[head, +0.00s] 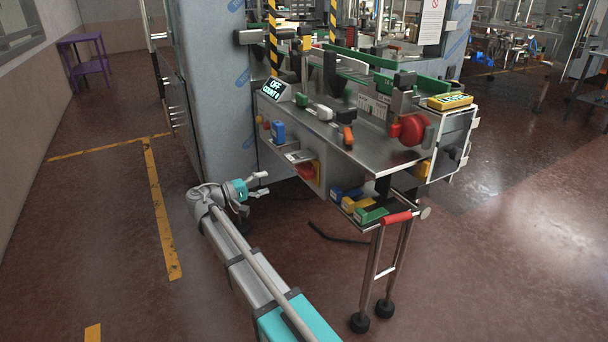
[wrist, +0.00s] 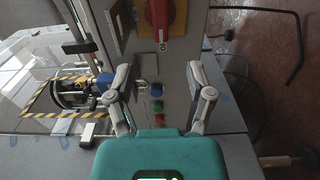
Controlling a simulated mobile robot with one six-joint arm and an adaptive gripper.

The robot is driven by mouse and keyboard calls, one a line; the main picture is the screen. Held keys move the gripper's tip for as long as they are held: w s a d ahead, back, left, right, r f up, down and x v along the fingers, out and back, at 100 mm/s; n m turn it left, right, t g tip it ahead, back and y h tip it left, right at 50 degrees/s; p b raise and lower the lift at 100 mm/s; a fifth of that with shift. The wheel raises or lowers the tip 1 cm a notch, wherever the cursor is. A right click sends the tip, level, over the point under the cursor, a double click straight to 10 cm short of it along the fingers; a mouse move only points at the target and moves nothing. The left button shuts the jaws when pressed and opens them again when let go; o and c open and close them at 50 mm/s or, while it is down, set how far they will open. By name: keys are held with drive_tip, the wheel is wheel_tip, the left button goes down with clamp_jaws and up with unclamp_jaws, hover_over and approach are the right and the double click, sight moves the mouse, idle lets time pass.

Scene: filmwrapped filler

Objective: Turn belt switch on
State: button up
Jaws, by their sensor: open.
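The machine's front panel carries a display (head: 276,90) reading "OFF" and "COUNT 0". A red rotary switch on a yellow plate (head: 307,170) sits on the panel; it also shows at the top of the wrist view (wrist: 160,17). Lower in the wrist view are a small silver switch-like part (wrist: 145,87), a blue button (wrist: 157,90), a green button (wrist: 158,106) and a red button (wrist: 160,121). I cannot tell which control is the belt switch. My gripper (head: 264,184) is open and empty, in front of the panel; its fingers (wrist: 158,74) straddle the panel in the wrist view.
A blue block (head: 278,132) projects from the panel. A dark cable (head: 337,235) lies on the floor. The floor to the left is open, marked with yellow tape (head: 160,210).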

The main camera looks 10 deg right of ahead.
sight(299, 173)
drive_tip(key=shift+d, duration=0.15)
drive_tip(key=x, duration=1.3)
drive_tip(key=shift+w+d, duration=0.15)
drive_tip(key=shift+d, duration=0.1)
clamp_jaws()
